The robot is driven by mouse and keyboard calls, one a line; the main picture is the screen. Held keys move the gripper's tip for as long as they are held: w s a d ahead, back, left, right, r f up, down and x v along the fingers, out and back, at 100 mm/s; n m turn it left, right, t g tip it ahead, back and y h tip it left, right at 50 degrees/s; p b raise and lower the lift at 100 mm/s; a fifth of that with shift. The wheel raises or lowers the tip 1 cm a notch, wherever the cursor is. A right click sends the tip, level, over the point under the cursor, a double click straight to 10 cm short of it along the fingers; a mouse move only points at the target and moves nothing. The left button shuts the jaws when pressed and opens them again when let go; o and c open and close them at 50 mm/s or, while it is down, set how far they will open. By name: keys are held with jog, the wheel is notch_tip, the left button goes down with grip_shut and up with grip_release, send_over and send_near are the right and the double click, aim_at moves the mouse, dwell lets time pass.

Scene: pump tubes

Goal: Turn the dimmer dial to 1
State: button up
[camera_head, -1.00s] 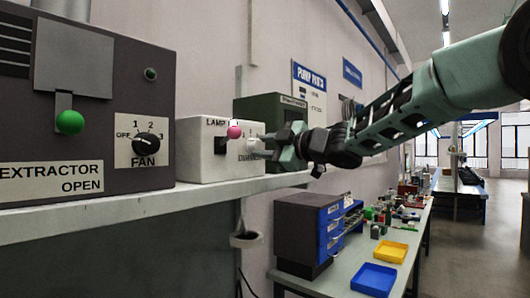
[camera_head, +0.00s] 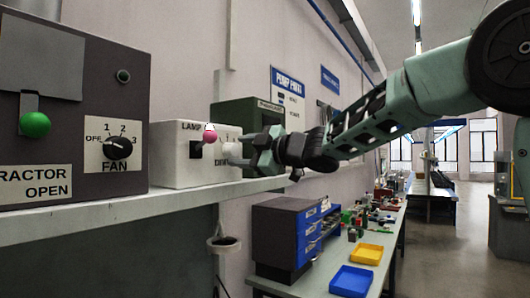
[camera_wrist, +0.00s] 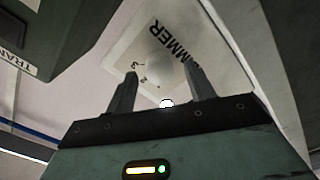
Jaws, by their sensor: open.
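The white dimmer box (camera_head: 165,168) stands on the shelf, with a lamp switch with a pink knob (camera_head: 210,136) on its front. The pale dimmer dial (camera_head: 231,151) is at the right of that front, partly hidden by my gripper (camera_head: 250,153). In the wrist view the round whitish dial (camera_wrist: 162,62) sits on a plate lettered DIMMER, with the numbers 3 and 2 showing. My gripper (camera_wrist: 160,72) is open, one finger at each side of the dial. I cannot tell whether the fingers touch it or where it points.
The dark extractor and fan box (camera_head: 75,60) stands left of the dimmer box. A dark green box (camera_head: 248,112) stands right behind it. The shelf (camera_head: 100,212) runs beneath them. Below right is a bench with blue drawers (camera_head: 308,240), a yellow tray (camera_head: 366,254) and a blue tray (camera_head: 351,281).

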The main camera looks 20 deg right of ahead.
jog(key=b+v, duration=0.3)
jog(key=v, duration=1.4)
jog(key=shift+b, duration=0.4)
jog(key=w+a+f+m+h, duration=0.4)
jog(key=a+f+m, duration=0.35)
jog(key=f, duration=0.35)
jog(key=s+a+f+m+g+h, duration=0.1)
jog(key=s+a+f+g, duration=0.15)
jog(key=f, duration=0.45)
jog(key=s+a+f+m+g+h, duration=0.1)
jog(key=s+a+f+g+h, duration=0.2)
jog(key=f, duration=0.4)
jog(key=s+a+f+g, duration=0.1)
jog(key=s+f+g, duration=0.2)
jog(key=s+f, duration=0.2)
jog(key=s+a+f+g+h, duration=0.1)
jog(key=s+f+g, duration=0.2)
jog(key=s, duration=0.8)
jog(key=s+a+f+g, duration=0.1)
jog(key=s+f+g, duration=0.2)
jog(key=s+f, duration=0.4)
jog(key=shift+s+a+f+m, duration=0.25)
jog(key=shift+s+m, duration=0.2)
jog(key=shift+s, duration=0.7)
jog(key=shift+g, duration=0.25)
